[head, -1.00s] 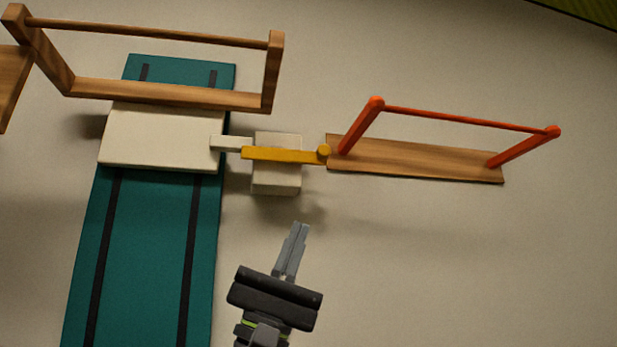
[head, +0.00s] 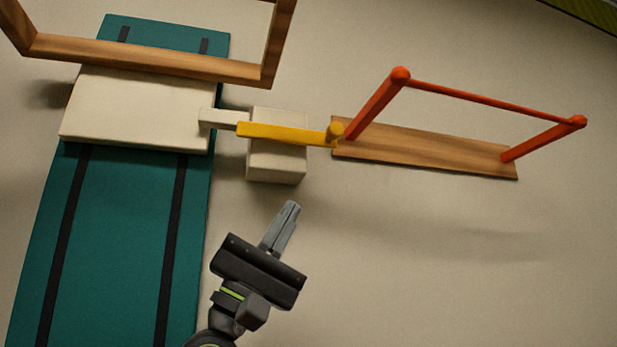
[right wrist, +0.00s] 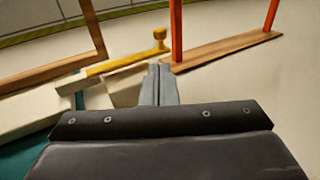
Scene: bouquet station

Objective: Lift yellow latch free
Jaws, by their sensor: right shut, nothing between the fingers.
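The yellow latch (head: 285,133) is a flat bar with a round knob at its right end. It lies across the top of a cream block (head: 277,162), and its left end meets a pale tab (head: 220,118) on a cream slab. My right gripper (head: 291,208) is shut and empty, below and apart from the latch in the head view. In the right wrist view, the latch (right wrist: 125,62) lies beyond the shut fingertips (right wrist: 158,70), with its knob standing up. My left gripper is out of view.
The cream slab (head: 135,108) sits on a teal board (head: 120,230) with dark rails, under a wooden frame (head: 150,62). An orange-red bar frame (head: 490,102) stands on a wooden plank (head: 430,148) right of the latch. The surface at lower right is clear.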

